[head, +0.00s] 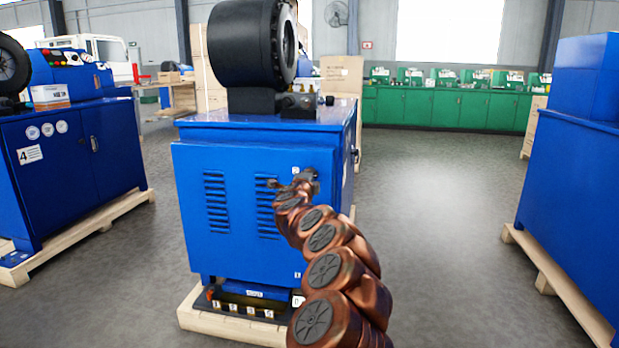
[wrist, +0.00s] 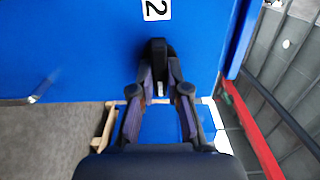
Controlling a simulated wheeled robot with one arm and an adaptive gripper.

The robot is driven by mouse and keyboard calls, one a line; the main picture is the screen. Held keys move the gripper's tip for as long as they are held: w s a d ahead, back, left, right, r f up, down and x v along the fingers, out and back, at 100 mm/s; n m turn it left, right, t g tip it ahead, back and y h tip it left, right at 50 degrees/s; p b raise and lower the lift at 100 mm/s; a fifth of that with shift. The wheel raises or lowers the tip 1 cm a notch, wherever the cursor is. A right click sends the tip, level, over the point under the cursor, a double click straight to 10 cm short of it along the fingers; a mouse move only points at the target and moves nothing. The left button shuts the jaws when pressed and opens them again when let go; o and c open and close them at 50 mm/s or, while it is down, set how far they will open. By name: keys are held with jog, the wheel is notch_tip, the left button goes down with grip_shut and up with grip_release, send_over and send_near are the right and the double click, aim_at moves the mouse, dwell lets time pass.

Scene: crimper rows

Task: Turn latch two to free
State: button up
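Latch two (wrist: 157,46) is a small black handle on the blue cabinet face, just below a white label marked 2 (wrist: 156,10) in the wrist view. My gripper (wrist: 159,72) has one finger on each side of the latch, its fingertips very close to the handle. I cannot tell whether the fingers press on it. In the head view my gripper (head: 294,186) is at the upper right of the front of the blue machine cabinet (head: 230,160). There the latch is hidden behind my gripper, and a small label shows just above.
A black round crimping head (head: 243,45) sits on top of the cabinet, which stands on a wooden pallet (head: 228,325). Other blue machines stand at left (head: 75,165) and right (head: 575,180). Grey floor is open right of the middle cabinet. Green cabinets (head: 445,107) line the back.

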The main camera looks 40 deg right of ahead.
jog(key=o, duration=0.5)
jog(key=shift+c, duration=0.2)
jog(key=shift+s+a, duration=0.1)
jog(key=shift+a, duration=0.05)
jog(key=v, duration=1.1)
jog(key=shift+s+a, duration=0.2)
jog(key=shift+a, duration=0.05)
dwell(0.5)
